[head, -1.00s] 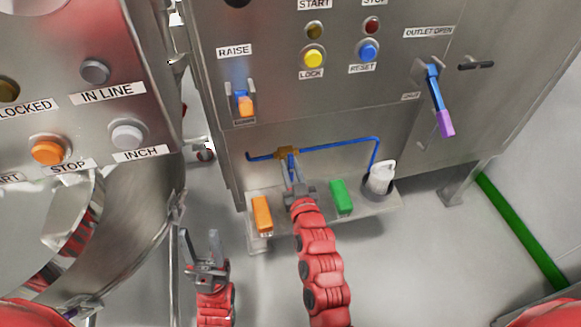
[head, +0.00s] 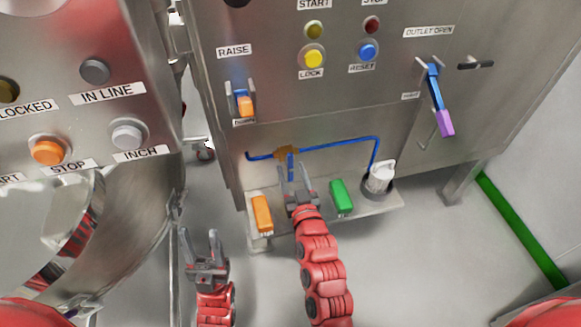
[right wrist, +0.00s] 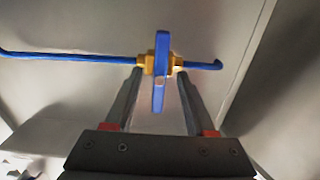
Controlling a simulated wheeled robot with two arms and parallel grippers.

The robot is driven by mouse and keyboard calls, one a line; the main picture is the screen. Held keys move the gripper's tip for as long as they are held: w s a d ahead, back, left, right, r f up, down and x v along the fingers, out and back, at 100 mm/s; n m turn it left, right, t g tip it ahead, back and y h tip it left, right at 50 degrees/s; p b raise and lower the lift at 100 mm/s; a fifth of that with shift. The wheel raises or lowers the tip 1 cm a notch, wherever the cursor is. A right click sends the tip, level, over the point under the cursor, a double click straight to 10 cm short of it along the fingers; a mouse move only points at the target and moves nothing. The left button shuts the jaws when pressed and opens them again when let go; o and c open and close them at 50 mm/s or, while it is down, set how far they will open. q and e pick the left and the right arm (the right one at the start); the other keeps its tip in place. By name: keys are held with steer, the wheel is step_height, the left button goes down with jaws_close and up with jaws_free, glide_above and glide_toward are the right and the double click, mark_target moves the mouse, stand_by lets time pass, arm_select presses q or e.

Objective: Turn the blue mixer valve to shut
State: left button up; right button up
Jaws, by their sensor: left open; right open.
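A brass valve body (head: 287,153) sits on a blue pipe along the lower panel. Its blue handle (head: 290,167) points down, across the pipe. In the right wrist view, the handle (right wrist: 161,62) stands upright across the brass body (right wrist: 146,64). My right gripper (head: 291,171) is open just below the valve. Its fingers lie on either side of the handle in the right wrist view (right wrist: 160,88), with visible gaps; how far they reach along it is unclear. My left gripper (head: 199,236) is open and empty, low and to the left, away from the valve.
A shelf (head: 338,217) below the valve carries an orange block (head: 262,213), a green block (head: 340,197) and a white-capped container (head: 379,178). A blue lever with a purple end (head: 436,98) is on the right panel. Another machine (head: 70,120) stands at left.

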steer(key=p+v, duration=0.1)
steer(key=v, duration=1.4)
steer(key=shift+s, duration=0.3)
